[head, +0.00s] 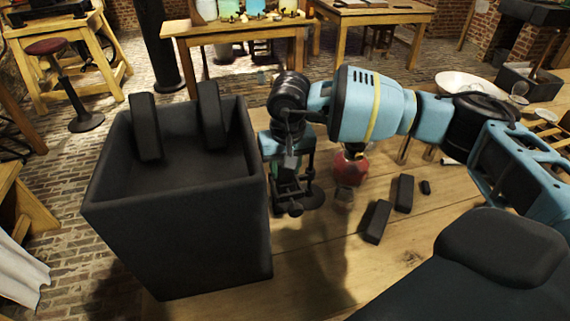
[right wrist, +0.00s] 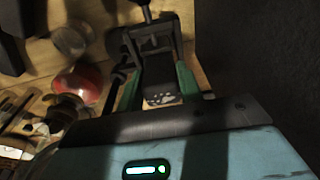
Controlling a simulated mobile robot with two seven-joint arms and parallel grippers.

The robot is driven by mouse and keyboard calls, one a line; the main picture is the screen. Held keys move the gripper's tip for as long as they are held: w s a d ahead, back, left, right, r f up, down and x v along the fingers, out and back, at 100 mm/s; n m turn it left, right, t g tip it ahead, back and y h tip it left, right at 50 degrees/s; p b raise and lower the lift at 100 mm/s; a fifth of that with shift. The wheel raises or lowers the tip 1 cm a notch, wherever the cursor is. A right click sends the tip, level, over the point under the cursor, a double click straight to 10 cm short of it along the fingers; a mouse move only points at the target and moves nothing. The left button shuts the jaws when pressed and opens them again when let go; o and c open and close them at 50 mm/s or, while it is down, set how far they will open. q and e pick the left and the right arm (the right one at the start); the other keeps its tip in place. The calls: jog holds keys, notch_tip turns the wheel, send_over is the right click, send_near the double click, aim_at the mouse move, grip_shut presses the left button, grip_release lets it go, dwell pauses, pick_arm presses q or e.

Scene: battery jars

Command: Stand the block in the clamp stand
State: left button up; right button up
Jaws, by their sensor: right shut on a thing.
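My right gripper (head: 289,163) points down beside the right wall of the large dark jar, over the clamp stand (head: 296,208). In the right wrist view its green fingers (right wrist: 158,84) are shut on a dark block (right wrist: 158,74) with a pale, speckled patch at its near end. The stand's dark frame (right wrist: 155,42) shows just beyond the block. The gripper covers much of the stand in the head view, so whether the block touches it or is seated cannot be told. My left gripper is not in view.
The open dark jar (head: 175,235) holds two upright dark slabs (head: 146,127) (head: 212,115). Right of the stand are a small glass (head: 343,197), a red round vessel (head: 350,168) and loose black blocks (head: 376,222) (head: 404,193). The front table (head: 310,265) has free room.

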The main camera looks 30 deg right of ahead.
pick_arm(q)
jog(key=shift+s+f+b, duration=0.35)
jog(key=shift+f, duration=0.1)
pick_arm(e)
jog(key=shift+f, duration=0.8)
jog(key=o, duration=1.3)
jog(key=shift+o, duration=0.2)
